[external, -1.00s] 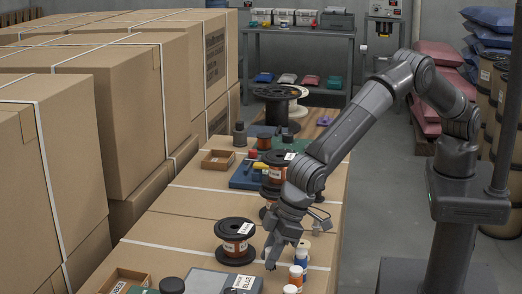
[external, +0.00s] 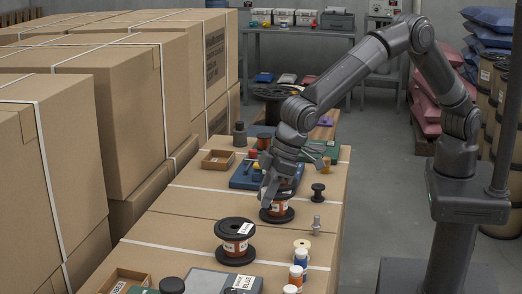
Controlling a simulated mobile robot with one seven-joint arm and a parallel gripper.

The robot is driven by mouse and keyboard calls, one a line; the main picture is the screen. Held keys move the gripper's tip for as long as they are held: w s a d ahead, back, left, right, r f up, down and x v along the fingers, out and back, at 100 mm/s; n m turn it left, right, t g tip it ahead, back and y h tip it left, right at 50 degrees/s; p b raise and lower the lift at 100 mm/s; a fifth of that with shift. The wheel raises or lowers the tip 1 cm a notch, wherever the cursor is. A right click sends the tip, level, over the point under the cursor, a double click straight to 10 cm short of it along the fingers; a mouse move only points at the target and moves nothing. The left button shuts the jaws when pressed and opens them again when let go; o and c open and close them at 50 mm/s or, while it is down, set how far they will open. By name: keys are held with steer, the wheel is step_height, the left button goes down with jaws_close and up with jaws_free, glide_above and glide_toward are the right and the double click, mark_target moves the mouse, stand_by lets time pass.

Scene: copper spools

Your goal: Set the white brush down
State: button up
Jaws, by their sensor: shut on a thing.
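My gripper (external: 268,198) points down over the table of cartons (external: 190,212), just beside and partly in front of a copper spool (external: 278,217) with black flanges. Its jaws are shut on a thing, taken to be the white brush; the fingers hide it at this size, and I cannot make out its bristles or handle. No other white brush can be made out on the table. A second copper spool (external: 236,247) with black flanges and a white label stands nearer the camera, apart from my gripper.
Small bottles (external: 299,272), a metal bolt-like piece (external: 316,226) and a small black spool (external: 318,192) stand along the right edge. A brown tray (external: 217,160) and a blue board (external: 245,178) lie farther back. Bare cardboard lies left of the gripper.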

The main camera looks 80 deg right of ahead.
steer(key=w+d+m+h, duration=0.1)
steer(key=w+d+m, duration=0.1)
steer(key=w+d, duration=0.65)
steer(key=w+d+m, duration=0.1)
steer(key=w+d, duration=0.2)
steer(key=d, duration=1)
steer(key=w+d+m+h, duration=0.1)
steer(key=w+d+m, duration=0.1)
steer(key=w+d, duration=0.65)
steer(key=s+d+m+h, duration=0.15)
steer(key=d+m, duration=0.25)
steer(key=d, duration=3.2)
steer(key=w+a+f, duration=0.2)
steer(key=a, duration=0.1)
steer(key=w+a+f, duration=0.2)
steer(key=a, duration=0.1)
steer(key=w+a+f, duration=0.2)
steer(key=shift+a+f, duration=0.35)
steer(key=shift+a, duration=0.05)
steer(key=shift+w+a+f, duration=0.1)
steer(key=shift+f+t, duration=0.3)
steer(key=shift+f, duration=1.65)
steer(key=shift+f, duration=0.15)
